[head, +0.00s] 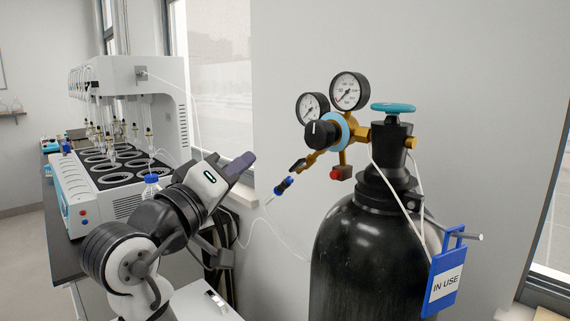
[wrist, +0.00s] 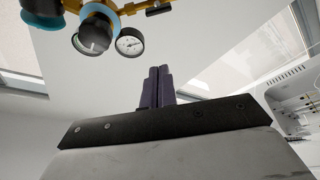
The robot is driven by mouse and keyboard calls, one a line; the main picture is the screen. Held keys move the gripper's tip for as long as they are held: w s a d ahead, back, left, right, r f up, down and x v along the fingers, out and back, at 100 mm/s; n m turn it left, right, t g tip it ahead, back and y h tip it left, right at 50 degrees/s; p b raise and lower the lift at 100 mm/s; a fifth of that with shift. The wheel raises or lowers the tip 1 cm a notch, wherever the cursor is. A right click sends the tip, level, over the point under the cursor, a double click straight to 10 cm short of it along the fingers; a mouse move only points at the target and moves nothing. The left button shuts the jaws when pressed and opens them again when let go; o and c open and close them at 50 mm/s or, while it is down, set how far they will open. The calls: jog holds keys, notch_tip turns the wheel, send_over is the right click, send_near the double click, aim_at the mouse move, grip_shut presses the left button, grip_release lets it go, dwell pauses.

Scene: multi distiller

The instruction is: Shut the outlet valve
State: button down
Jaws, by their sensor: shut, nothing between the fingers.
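The gas regulator (head: 327,131) sits on a black cylinder (head: 350,250) at the right of the head view. A small black lever (head: 298,165), which looks like the outlet valve, is on the regulator's brass outlet at its lower left. The lever also shows at the top of the wrist view (wrist: 158,10). My gripper (head: 245,160) is shut and empty, left of the lever and apart from it. Its purple fingers (wrist: 159,72) are together in the wrist view, below the regulator. The lever's exact angle is hard to tell.
A teal hand wheel (head: 393,108) tops the cylinder, and two gauges (head: 348,92) rise above the regulator. A blue "IN USE" tag (head: 444,280) hangs at the right. The white distiller (head: 130,150) stands at left. A thin tube hangs from the outlet.

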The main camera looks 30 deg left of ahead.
aim_at(299, 165)
jog(key=p+x, duration=0.3)
jog(key=x, duration=0.7)
jog(key=d+f, duration=0.1)
jog(key=s+d+f+p, duration=0.1)
jog(key=d+f, duration=0.1)
jog(key=shift+f, duration=0.1)
